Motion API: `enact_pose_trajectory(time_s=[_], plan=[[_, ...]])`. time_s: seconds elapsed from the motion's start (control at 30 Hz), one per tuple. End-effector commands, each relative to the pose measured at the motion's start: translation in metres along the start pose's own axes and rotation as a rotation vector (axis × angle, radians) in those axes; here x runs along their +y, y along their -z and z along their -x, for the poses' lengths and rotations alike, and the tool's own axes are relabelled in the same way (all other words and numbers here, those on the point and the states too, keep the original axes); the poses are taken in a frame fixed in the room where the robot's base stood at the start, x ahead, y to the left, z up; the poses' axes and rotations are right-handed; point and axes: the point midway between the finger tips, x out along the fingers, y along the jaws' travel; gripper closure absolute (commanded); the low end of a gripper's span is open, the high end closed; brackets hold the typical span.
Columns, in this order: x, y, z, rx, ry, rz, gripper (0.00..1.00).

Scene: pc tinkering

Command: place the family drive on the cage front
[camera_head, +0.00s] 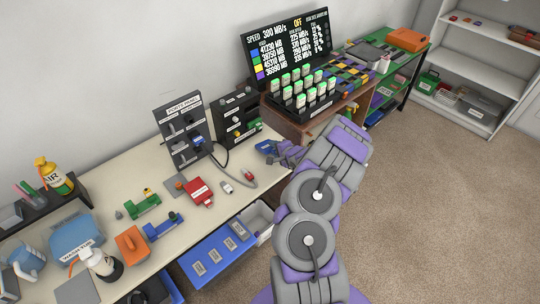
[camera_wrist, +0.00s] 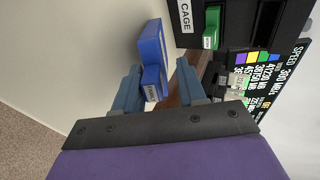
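The family drive (camera_wrist: 152,48) is a blue block with a small white label, seen between the two blue-grey fingers of my gripper (camera_wrist: 159,76) in the wrist view. My gripper appears shut on its near end and holds it off the table; the contact at the right finger is unclear. The black cage (camera_wrist: 235,25) stands ahead to the upper right in the wrist view, with a green drive in it. In the head view, my gripper (camera_head: 269,148) is over the table's right end, in front and to the right of the cage (camera_head: 237,114).
A ports panel (camera_head: 185,128) stands left of the cage, with a cable running across the table. A red device (camera_head: 198,192) and small connectors lie in front of it. A dock with several green-lit drives (camera_head: 303,88) and a speed screen stand to the right.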

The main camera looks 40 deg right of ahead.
Motion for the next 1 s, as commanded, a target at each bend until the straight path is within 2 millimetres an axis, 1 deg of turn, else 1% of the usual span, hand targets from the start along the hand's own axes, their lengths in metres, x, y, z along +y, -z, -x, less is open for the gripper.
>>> enact_pose_trajectory(time_s=[0.17,0.27,0.8,0.9,1.0], plan=[[0.000,0.000,0.002,0.001,0.000,-0.001,0.60],[-0.002,0.000,0.011,0.000,-0.001,-0.001,0.60],[-0.004,0.001,0.069,0.001,-0.002,-0.001,0.60],[-0.003,0.001,0.077,0.001,-0.002,-0.002,0.60],[-0.001,0.000,0.080,0.001,-0.002,0.000,0.60]])
